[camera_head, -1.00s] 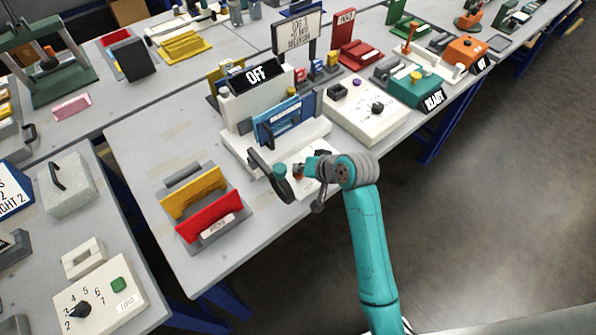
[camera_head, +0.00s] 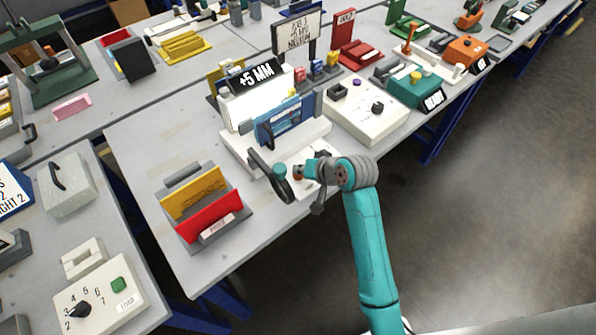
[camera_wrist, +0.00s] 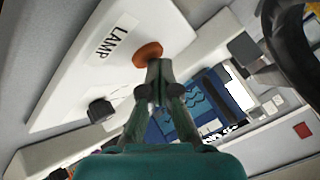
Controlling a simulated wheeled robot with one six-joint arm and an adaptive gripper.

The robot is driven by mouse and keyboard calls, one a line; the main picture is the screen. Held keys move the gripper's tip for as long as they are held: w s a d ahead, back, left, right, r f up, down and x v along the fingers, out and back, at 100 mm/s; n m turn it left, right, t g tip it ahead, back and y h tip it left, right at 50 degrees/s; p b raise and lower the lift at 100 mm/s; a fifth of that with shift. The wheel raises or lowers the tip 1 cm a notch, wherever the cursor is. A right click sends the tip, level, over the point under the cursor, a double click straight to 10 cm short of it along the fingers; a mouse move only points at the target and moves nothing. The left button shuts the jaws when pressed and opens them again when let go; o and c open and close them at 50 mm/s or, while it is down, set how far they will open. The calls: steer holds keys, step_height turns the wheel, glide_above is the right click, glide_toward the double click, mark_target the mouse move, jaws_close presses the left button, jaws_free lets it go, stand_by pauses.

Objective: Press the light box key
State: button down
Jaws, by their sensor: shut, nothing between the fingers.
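The light box key is a round orange-brown button (camera_wrist: 148,52) beside a "LAMP" label on a white panel (camera_wrist: 70,85) in the wrist view. My gripper (camera_wrist: 159,68) is shut and empty, its fingertips at the lower right edge of the key and overlapping it in the picture. Whether they touch it is hard to tell. In the head view my gripper is small and mostly hidden behind my wrist, near the front of the white machine (camera_head: 235,150). The machine's black sign (camera_head: 256,77) reads "+5 MM".
A black ring-shaped wheel (camera_wrist: 285,45) stands close to the right of my gripper in the wrist view. A dark knob (camera_wrist: 100,110) sits on the panel. A blue framed piece (camera_head: 285,118) stands on the machine. A red and yellow holder (camera_head: 210,215) is to its left.

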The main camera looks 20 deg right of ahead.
steer(key=shift+r, duration=3.4)
